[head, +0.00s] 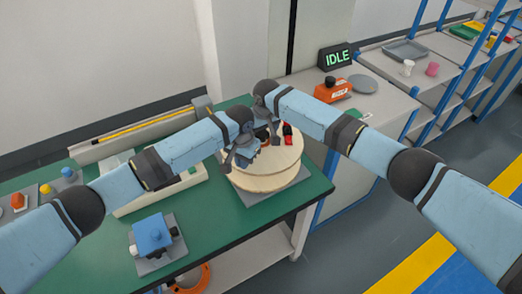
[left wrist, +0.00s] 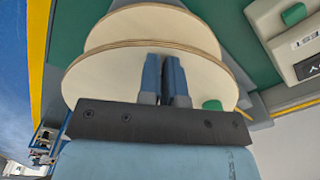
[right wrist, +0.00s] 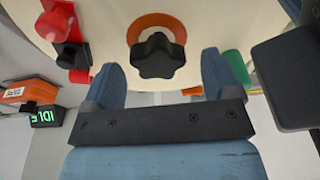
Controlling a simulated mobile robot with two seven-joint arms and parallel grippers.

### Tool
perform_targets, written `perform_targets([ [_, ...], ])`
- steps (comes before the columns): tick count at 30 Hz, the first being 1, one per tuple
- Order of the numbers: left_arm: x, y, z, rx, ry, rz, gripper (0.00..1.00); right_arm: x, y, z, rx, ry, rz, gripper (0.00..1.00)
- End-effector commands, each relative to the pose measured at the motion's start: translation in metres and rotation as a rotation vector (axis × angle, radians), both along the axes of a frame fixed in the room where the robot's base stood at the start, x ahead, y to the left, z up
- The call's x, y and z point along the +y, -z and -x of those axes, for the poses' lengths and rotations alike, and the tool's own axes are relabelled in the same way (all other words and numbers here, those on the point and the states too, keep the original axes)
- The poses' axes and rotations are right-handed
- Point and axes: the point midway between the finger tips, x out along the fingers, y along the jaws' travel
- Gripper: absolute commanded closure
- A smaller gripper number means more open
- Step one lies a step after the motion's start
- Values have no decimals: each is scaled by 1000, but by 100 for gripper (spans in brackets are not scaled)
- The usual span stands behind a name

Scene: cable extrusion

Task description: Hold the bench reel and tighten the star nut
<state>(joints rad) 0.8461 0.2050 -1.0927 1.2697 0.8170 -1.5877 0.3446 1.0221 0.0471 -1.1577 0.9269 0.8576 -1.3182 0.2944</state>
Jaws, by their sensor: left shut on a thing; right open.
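The bench reel (head: 268,181) has pale wooden flanges and lies flat at the bench's right end. It also shows in the left wrist view (left wrist: 105,75). My left gripper (head: 238,160) is shut on the reel's flange edge; in the left wrist view its blue fingers (left wrist: 164,75) are close together there. The black star nut (right wrist: 158,57) sits on an orange ring (right wrist: 152,22) in the right wrist view. My right gripper (right wrist: 162,75) is open, its fingers apart on either side of the nut and not visibly touching it. In the head view the arms hide most of the nut.
A red clamp-like part (right wrist: 62,25) is beside the nut on the reel. A blue-topped device (head: 152,235) stands on the green bench (head: 105,240). An IDLE sign (head: 336,57) and an orange device (head: 333,90) stand on the grey side table behind.

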Motion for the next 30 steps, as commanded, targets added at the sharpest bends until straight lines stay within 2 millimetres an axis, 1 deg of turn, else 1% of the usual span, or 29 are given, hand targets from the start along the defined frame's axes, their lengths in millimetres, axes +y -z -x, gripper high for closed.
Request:
perform_targets([
  [1, 1, 8, 3, 9, -3, -4, 100, 0, 2, 0, 2, -61, -1, 17],
  [15, 6, 9, 1, 10, -12, -11, 100, -1, 2, 0, 2, -700, 4, 17],
  [18, 7, 10, 1, 9, -13, -12, 100, -1, 2, 0, 3, -811, 6, 17],
  [22, 7, 10, 1, 10, -14, -13, 100, -1, 2, 1, 1, -883, 5, 17],
  [30, 8, 10, 1, 9, -15, -14, 100, -1, 2, 1, 1, -889, 7, 17],
])
